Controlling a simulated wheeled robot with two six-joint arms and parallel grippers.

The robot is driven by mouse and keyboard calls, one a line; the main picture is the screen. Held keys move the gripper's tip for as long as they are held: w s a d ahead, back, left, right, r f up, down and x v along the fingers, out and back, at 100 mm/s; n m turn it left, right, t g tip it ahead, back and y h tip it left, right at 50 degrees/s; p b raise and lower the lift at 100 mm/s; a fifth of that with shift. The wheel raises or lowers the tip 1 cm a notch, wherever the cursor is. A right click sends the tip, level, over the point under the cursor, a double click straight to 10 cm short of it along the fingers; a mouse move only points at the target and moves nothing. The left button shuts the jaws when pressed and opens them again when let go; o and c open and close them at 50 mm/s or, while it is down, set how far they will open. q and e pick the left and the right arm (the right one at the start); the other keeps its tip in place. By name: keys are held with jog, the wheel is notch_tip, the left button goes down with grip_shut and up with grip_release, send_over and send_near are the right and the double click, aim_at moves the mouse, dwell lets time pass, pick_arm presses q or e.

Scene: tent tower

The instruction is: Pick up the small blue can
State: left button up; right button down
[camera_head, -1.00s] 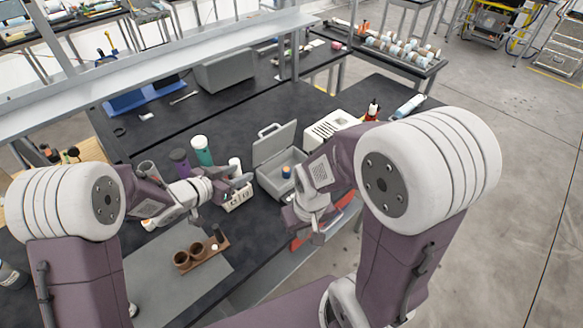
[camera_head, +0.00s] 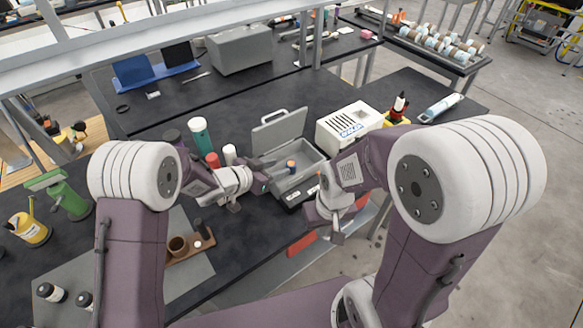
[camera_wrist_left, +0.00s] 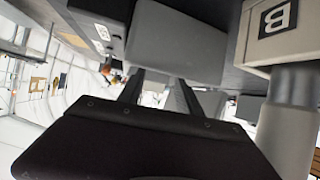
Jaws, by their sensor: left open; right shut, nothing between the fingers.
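A small blue can (camera_head: 291,164) with an orange band stands inside the open grey case (camera_head: 308,160), in the head view. My left gripper (camera_head: 270,170) is open at the case's left side, left of the can and apart from it. In the left wrist view its two fingers (camera_wrist_left: 158,92) show with a grey surface beyond them, and I cannot make out the can there. My right gripper (camera_head: 337,236) is shut and empty, in front of the case and to its right, pointing down.
A white device (camera_head: 347,125) stands right of the case. A teal bottle (camera_head: 200,138), a red container (camera_head: 212,160) and a white one (camera_head: 230,154) stand by my left arm. A brown rack (camera_head: 190,248) lies nearer.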

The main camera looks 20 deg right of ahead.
aim_at(289, 165)
pick_arm(q)
jog(key=x, duration=0.6)
jog(key=shift+w, duration=0.1)
jog(key=shift+r, duration=0.1)
grip_shut()
notch_tip(289, 165, up, 4)
jog(key=shift+r+p, duration=0.1)
jog(key=shift+p, duration=0.3)
jog(key=d+r, duration=0.2)
jog(key=d, duration=0.1)
jog(key=d+r+p, duration=0.1)
jog(key=d+r, duration=0.1)
jog(key=d, duration=0.2)
jog(key=s+d+r+p, duration=0.1)
jog(key=d+r, duration=0.1)
jog(key=d, duration=0.2)
jog(key=shift+d+r, duration=0.2)
jog(key=shift+r, duration=0.2)
jog(key=shift+d, duration=0.2)
